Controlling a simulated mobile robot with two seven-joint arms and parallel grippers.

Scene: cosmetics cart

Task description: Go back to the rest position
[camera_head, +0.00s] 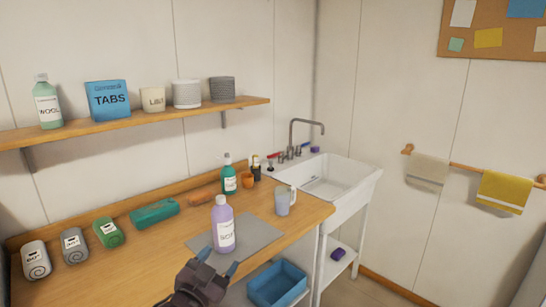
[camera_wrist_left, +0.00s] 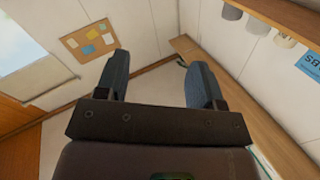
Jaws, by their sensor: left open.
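My left gripper (camera_head: 217,262) is at the bottom middle of the head view, in front of the counter's front edge. Its two blue-padded fingers are apart with nothing between them. It also shows in the left wrist view (camera_wrist_left: 158,82), open and empty, with the room's wall and floor beyond. A purple bottle (camera_head: 223,226) stands upright on a grey mat (camera_head: 262,236) on the wooden counter, beyond the gripper and apart from it. My right gripper is in neither view.
The counter (camera_head: 150,265) holds rolled towels (camera_head: 107,232), a teal case (camera_head: 154,212), a green bottle (camera_head: 229,180) and a mug (camera_head: 285,200). A white sink (camera_head: 335,178) stands at right. A blue bin (camera_head: 278,284) sits below. A wall shelf (camera_head: 130,124) runs above.

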